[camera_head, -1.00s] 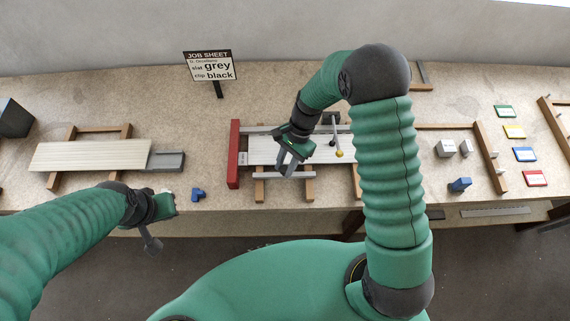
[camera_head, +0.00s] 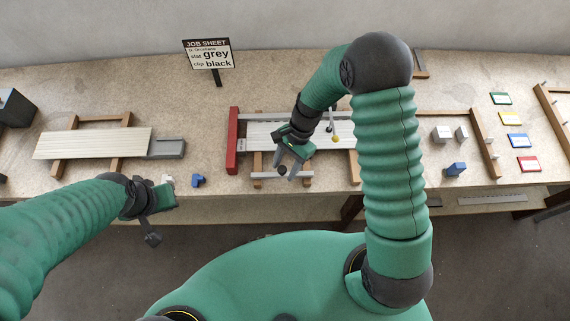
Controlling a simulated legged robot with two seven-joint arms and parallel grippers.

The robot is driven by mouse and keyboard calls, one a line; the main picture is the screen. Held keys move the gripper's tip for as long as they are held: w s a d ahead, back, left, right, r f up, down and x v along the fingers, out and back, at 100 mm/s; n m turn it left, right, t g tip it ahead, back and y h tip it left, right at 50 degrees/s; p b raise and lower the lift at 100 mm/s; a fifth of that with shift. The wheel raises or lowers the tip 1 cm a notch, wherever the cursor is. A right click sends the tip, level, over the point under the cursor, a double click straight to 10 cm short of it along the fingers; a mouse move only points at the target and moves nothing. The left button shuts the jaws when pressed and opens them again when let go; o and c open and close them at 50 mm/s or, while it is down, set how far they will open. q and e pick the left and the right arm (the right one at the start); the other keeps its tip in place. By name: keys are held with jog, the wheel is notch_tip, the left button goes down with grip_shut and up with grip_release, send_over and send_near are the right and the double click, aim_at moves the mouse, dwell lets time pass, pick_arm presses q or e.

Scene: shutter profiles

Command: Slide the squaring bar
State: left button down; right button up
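A red bar (camera_head: 232,140) stands across the left end of a set of pale slats (camera_head: 258,136) lying in a frame on the bench. It is the likeliest squaring bar, but no label shows. My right gripper (camera_head: 286,175) is above the near edge of the slats, right of the red bar and apart from it. Its two fingers are spread, and a dark round knob (camera_head: 282,170) shows between them; contact cannot be told. My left gripper (camera_head: 162,198) is at the near bench edge, left of the slats. Its fingers are not clear.
A blue block (camera_head: 198,181) lies left of the red bar. A panel (camera_head: 92,144) lies at left. A job sheet sign (camera_head: 208,55) stands behind.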

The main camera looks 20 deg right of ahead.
jog(key=shift+w+a, duration=0.1)
jog(key=shift+a, duration=0.05)
jog(key=shift+w+r, duration=0.15)
jog(key=shift+r, duration=0.25)
pick_arm(q)
jog(key=shift+a+f+b, duration=0.2)
jog(key=shift+f+b, duration=0.3)
jog(key=shift+f, duration=0.05)
jog(key=shift+a+f+b, duration=0.15)
jog(key=shift+f+b, duration=0.35)
pick_arm(e)
jog(key=v, duration=1.6)
jog(key=shift+d, duration=0.25)
pick_arm(q)
jog(key=b+x, duration=0.3)
jog(key=shift+s+d+f+b, duration=0.15)
jog(key=shift+s+f+b, duration=0.1)
jog(key=shift+f+b, duration=0.15)
pick_arm(e)
jog(key=s+d+f+n+t+h, duration=0.1)
jog(key=s+f+n+t+h, duration=0.3)
jog(key=s+f+n, duration=0.3)
jog(key=s+n, duration=0.3)
jog(key=n, duration=0.2)
jog(key=shift+d+f+t, duration=0.2)
jog(key=shift+f+t, duration=0.2)
